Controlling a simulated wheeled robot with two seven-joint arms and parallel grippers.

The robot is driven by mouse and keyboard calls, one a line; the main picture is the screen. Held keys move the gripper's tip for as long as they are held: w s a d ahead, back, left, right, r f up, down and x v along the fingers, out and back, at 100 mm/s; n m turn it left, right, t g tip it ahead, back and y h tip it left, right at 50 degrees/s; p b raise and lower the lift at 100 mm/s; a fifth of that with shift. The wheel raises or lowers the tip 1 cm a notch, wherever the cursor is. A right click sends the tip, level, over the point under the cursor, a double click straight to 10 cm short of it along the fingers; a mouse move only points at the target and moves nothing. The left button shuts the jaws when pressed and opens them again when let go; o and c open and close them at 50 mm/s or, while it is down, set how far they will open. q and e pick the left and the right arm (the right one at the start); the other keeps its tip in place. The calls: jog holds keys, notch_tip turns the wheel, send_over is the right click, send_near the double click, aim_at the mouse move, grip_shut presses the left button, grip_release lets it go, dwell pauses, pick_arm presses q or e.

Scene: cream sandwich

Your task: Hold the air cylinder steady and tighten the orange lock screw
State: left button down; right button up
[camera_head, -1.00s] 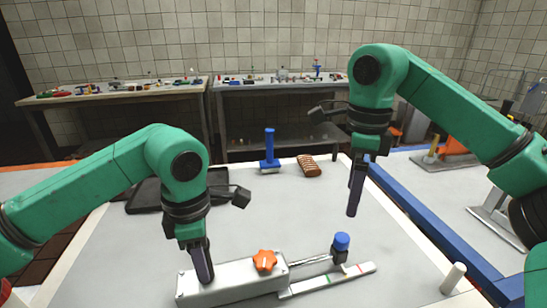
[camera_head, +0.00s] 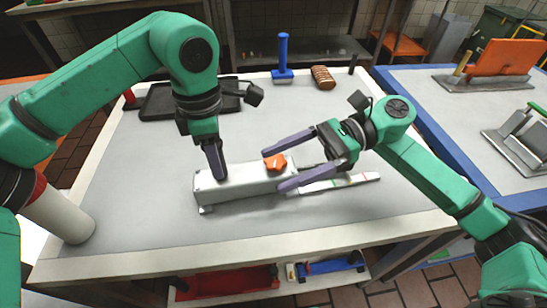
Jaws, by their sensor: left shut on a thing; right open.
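The air cylinder is a light grey block (camera_head: 240,184) lying on the table in the middle of the head view. The orange lock screw (camera_head: 275,162) is a lobed knob on top of its right end. My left gripper (camera_head: 218,172) points down and is shut on the cylinder's left part. My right gripper (camera_head: 281,165) comes in from the right with its fingers spread, one behind and one in front of the orange screw. Its fingers hide part of the cylinder's right end and the rod.
A white strip with coloured marks (camera_head: 340,184) lies right of the cylinder. A black tray (camera_head: 160,100), a blue-handled tool (camera_head: 283,60) and a brown ridged block (camera_head: 323,78) stand at the back. The table's front left is clear.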

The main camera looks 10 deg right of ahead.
jog(key=t+y, duration=0.1)
jog(key=y, duration=0.1)
jog(key=m+t+h, duration=0.2)
jog(key=m+t, duration=0.6)
jog(key=t, duration=0.4)
send_near(286, 165)
jog(key=shift+w+a+r, duration=0.3)
jog(key=shift+a+r, duration=0.05)
jog(key=x, duration=1)
jog(key=shift+w+a+f, duration=0.25)
jog(key=shift+w+a, duration=0.2)
jog(key=shift+a, duration=0.4)
jog(key=c, duration=1.4)
jog(key=shift+m, duration=0.3)
